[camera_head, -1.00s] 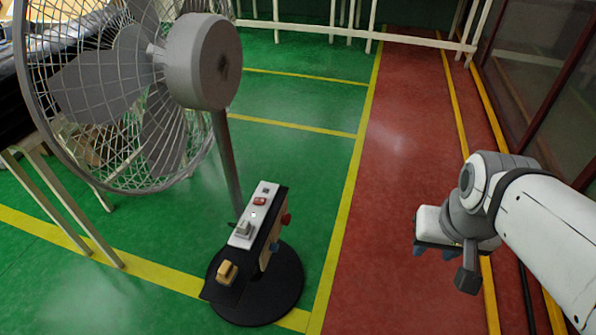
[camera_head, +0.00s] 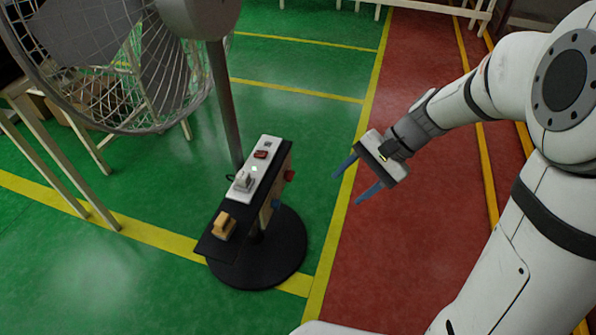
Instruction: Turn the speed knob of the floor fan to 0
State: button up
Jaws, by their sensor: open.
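The floor fan (camera_head: 110,72) stands at the left, with a grey pole (camera_head: 226,110) and a round black base (camera_head: 285,262). In front of the pole is a narrow panel (camera_head: 252,190) with a white strip and a black shelf. I cannot tell which is the speed knob, nor read a setting.
A red button (camera_head: 261,154), a grey-white switch (camera_head: 243,180) and a yellow block (camera_head: 223,225) sit on the panel's top. Pale rails stand at the left and back. The green and red floor around the base is clear.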

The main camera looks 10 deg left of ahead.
jog(key=w+a+f+m+g+y+b, duration=0.1)
jog(key=w+a+f+m+y+b, duration=0.3)
jog(key=f, duration=0.6)
jog(key=w+a+f+m+y+b, duration=0.25)
jog(key=w+a+f+b, duration=0.35)
jog(key=f, duration=0.5)
jog(key=m+t+y+b, duration=0.4)
jog(key=m+y+b, duration=0.1)
jog(key=b, duration=0.1)
send_near(276, 204)
jog(key=w+f, duration=0.1)
jog(key=a+b, duration=0.1)
jog(key=a, duration=0.7)
jog(key=shift+b, duration=0.35)
jog(key=shift+h, duration=0.25)
jog(key=shift+c, duration=0.4)
